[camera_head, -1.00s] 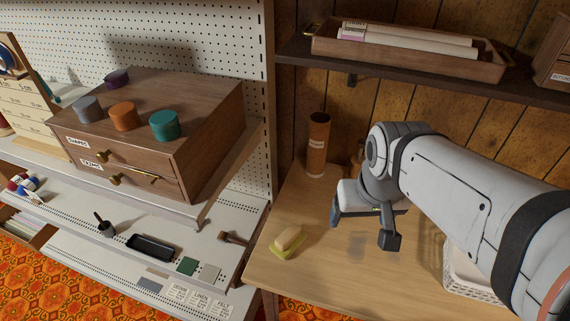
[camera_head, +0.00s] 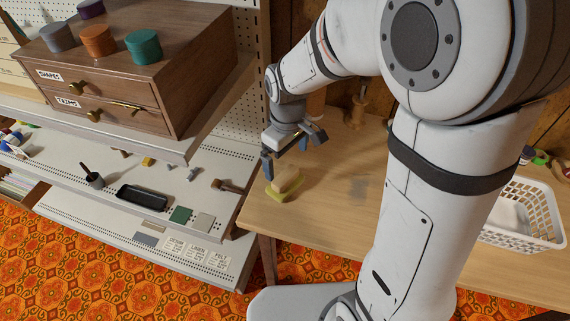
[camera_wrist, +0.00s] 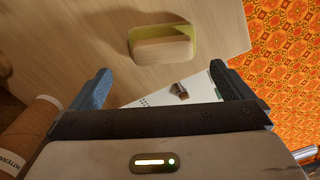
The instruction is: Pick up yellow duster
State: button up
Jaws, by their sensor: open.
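The yellow duster (camera_head: 284,198) lies flat on the wooden table near its left front corner, with a tan block (camera_head: 287,179) on top of it. In the wrist view, the duster (camera_wrist: 162,30) shows as a yellow-green rim around the tan block (camera_wrist: 165,49), ahead of and between my fingers. My gripper (camera_head: 285,155) is open and empty. It is above and slightly behind the duster in the head view, and apart from it. Both blue fingers are seen in the wrist view (camera_wrist: 160,88).
A brown labelled tube (camera_wrist: 35,125) stands close to my gripper's left in the wrist view. A white basket (camera_head: 520,215) is at the table's right. The drawer cabinet (camera_head: 135,70) and white shelves (camera_head: 225,235) are left. The tabletop (camera_head: 340,205) right of the duster is clear.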

aim_at(285, 175)
jog(key=shift+w+a+f, duration=0.1)
jog(key=shift+a+f, duration=0.2)
jog(key=shift+f, duration=0.55)
jog(key=f, duration=0.4)
jog(key=f+b, duration=0.1)
jog(key=f, duration=0.2)
jog(key=shift+s+d, duration=0.15)
jog(key=shift+s, duration=0.1)
jog(key=shift+c, duration=0.2)
jog(key=shift+r, duration=0.1)
jog(key=c, duration=0.7)
jog(key=shift+o, duration=0.2)
notch_tip(285, 175, up, 10)
jog(key=shift+p, duration=0.7)
